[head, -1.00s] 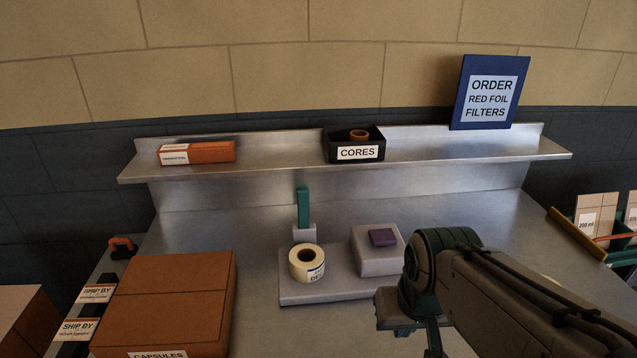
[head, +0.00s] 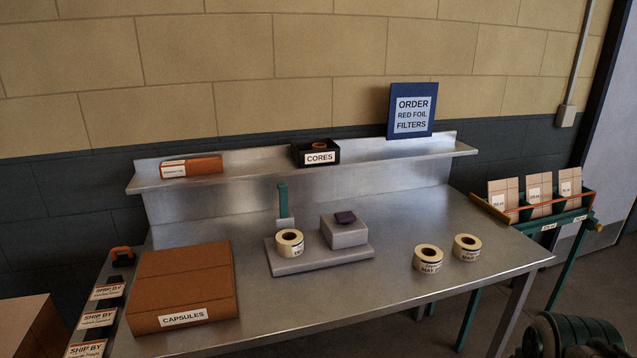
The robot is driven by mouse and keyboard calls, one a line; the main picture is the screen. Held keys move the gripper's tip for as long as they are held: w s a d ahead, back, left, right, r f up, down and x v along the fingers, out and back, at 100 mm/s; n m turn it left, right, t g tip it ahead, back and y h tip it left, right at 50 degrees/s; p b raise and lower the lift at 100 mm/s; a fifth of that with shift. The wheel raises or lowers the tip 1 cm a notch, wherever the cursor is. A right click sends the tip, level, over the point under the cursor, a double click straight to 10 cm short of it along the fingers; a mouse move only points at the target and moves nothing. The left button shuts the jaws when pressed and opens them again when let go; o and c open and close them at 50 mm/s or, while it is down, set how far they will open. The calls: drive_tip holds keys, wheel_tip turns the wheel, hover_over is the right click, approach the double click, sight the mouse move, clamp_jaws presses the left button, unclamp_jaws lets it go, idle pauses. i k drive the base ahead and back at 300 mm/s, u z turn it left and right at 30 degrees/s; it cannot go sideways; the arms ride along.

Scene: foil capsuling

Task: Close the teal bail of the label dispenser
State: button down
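The label dispenser (head: 345,255) is a grey base plate in the middle of the steel table in the head view. Its teal bail (head: 283,199) stands upright from a small grey block at the back left of the base. A cream label roll (head: 290,243) sits on the base in front of the bail. A grey block (head: 344,233) with a dark purple pad (head: 345,217) on top stands at the base's right. My gripper is out of the picture; only a dark ribbed part of my arm shows at the bottom right, well away from the dispenser.
Two more label rolls (head: 427,258) (head: 466,247) stand on the table right of the dispenser. A brown CAPSULES box (head: 182,285) is at the left. A steel shelf (head: 250,168) with a black CORES bin (head: 317,154) runs behind. A green rack (head: 552,217) stands at the right.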

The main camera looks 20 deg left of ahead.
sight(281, 187)
drive_tip(key=u, duration=0.6)
drive_tip(key=i, duration=0.5)
drive_tip(key=u, duration=0.85)
drive_tip(key=i, duration=0.55)
drive_tip(key=u, duration=0.05)
